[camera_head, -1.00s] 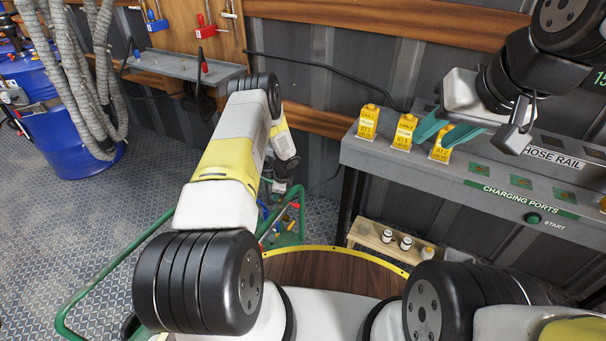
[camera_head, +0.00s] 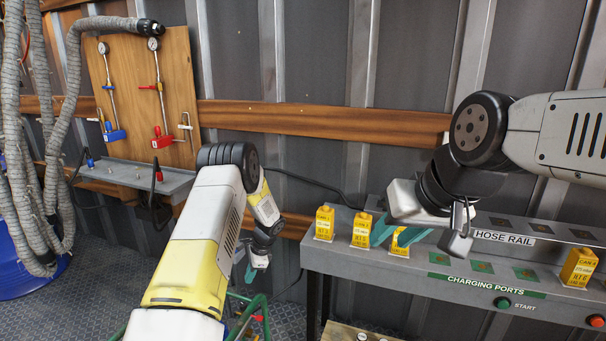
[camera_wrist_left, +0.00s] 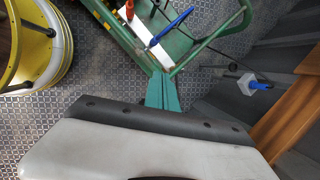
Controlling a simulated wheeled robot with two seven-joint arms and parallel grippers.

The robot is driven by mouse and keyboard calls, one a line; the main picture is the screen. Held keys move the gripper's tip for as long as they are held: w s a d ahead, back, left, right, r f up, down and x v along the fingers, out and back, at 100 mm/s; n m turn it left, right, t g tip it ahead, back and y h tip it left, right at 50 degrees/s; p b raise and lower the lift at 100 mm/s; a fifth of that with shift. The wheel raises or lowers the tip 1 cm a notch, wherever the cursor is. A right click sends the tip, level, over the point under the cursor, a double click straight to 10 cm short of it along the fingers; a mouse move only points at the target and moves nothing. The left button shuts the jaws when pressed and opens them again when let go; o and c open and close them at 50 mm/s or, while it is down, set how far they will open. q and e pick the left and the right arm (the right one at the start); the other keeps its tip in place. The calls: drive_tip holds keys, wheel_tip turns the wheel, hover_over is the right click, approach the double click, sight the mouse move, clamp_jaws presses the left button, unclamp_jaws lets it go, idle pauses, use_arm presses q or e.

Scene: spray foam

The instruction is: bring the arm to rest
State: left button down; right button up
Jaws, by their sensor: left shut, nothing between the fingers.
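My left arm reaches forward in the head view. Its left gripper (camera_head: 251,273) hangs low, left of the bench, with nothing in it. In the left wrist view its teal fingers (camera_wrist_left: 162,92) are together, above a green cart frame (camera_wrist_left: 205,45). My right gripper (camera_head: 396,236) is over the bench, its teal fingers spread apart.
A hose board (camera_head: 150,95) hangs on the wall. A blue drum (camera_head: 25,262) stands at far left. Floor shows between drum and my left arm.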

use_arm(q)
drive_tip(key=s+r+n+t+h, duration=0.1)
drive_tip(key=s+r+n, duration=0.35)
drive_tip(key=r, duration=1.05)
drive_tip(key=s+r+n+t+h, duration=0.1)
drive_tip(key=s+r+n+h, duration=0.35)
drive_tip(key=r, duration=1.15)
drive_tip(key=s+d+r+n+t, duration=0.1)
drive_tip(key=s+r, duration=0.2)
drive_tip(key=s, duration=0.6)
drive_tip(key=s+d+r+n+t, duration=0.1)
drive_tip(key=s+r, duration=0.3)
drive_tip(key=s, duration=0.4)
drive_tip(key=s+d+r+n+t, duration=0.1)
drive_tip(key=s+d+r+n, duration=0.1)
drive_tip(key=s, duration=0.7)
wheel_tip(320, 180, up, 2)
drive_tip(key=shift+s+d+r+n+t+h, duration=0.1)
drive_tip(key=shift+s+d+n+t+h, duration=0.25)
drive_tip(key=shift+d, duration=0.25)
